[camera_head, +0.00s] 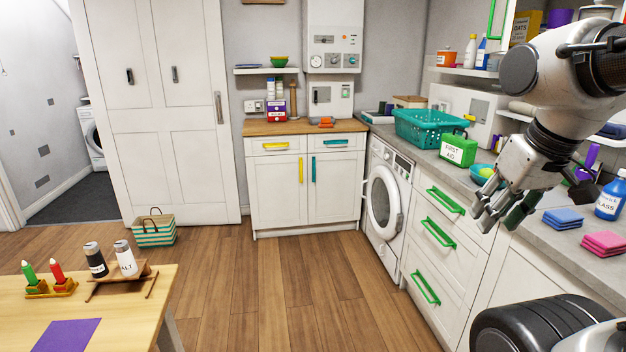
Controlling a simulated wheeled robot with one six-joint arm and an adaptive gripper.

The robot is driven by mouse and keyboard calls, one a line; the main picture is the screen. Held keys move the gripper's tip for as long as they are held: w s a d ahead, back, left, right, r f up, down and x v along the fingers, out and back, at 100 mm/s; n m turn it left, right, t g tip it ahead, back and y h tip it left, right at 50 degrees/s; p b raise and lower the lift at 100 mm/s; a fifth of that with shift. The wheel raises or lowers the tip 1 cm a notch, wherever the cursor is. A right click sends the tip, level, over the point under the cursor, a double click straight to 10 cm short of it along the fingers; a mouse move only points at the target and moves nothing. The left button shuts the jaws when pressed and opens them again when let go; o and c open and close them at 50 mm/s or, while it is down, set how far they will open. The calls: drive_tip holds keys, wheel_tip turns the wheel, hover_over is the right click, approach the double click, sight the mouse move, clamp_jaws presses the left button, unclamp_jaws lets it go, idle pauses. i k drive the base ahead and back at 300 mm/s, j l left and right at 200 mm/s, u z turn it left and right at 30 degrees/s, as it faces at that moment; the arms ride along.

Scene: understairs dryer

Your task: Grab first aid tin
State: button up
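The first aid tin (458,149) is a green box with a white label reading "FIRST AID" and a handle on top. It stands upright on the grey counter at the right, in front of the teal basket. My gripper (497,218) hangs from my arm, which comes in from the upper right. It is in front of the counter, lower than the tin and to its right in the picture, apart from it. Its grey fingers point down and look spread, with nothing seen between them.
The teal laundry basket (432,127) stands just behind the tin. A teal bowl (483,173) with a yellow item sits to its right. Drawers with green handles (437,233) front the counter.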

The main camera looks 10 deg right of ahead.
sight(460, 151)
drive_tip(key=i+z, duration=0.2)
drive_tip(key=i, duration=0.3)
drive_tip(key=i+j+z, duration=0.2)
drive_tip(key=i, duration=0.25)
drive_tip(key=i+j+z, duration=0.25)
drive_tip(key=i, duration=0.2)
drive_tip(key=i+j+z, duration=0.3)
drive_tip(key=i+z, duration=0.2)
drive_tip(key=i+j+z, duration=0.35)
drive_tip(key=j+z, duration=0.15)
drive_tip(key=i+j+z, duration=0.25)
drive_tip(key=j+z, duration=0.25)
drive_tip(key=i+j+z, duration=0.1)
drive_tip(key=j, duration=0.25)
drive_tip(key=i+j, duration=0.1)
drive_tip(key=j, duration=0.25)
drive_tip(key=z, duration=0.05)
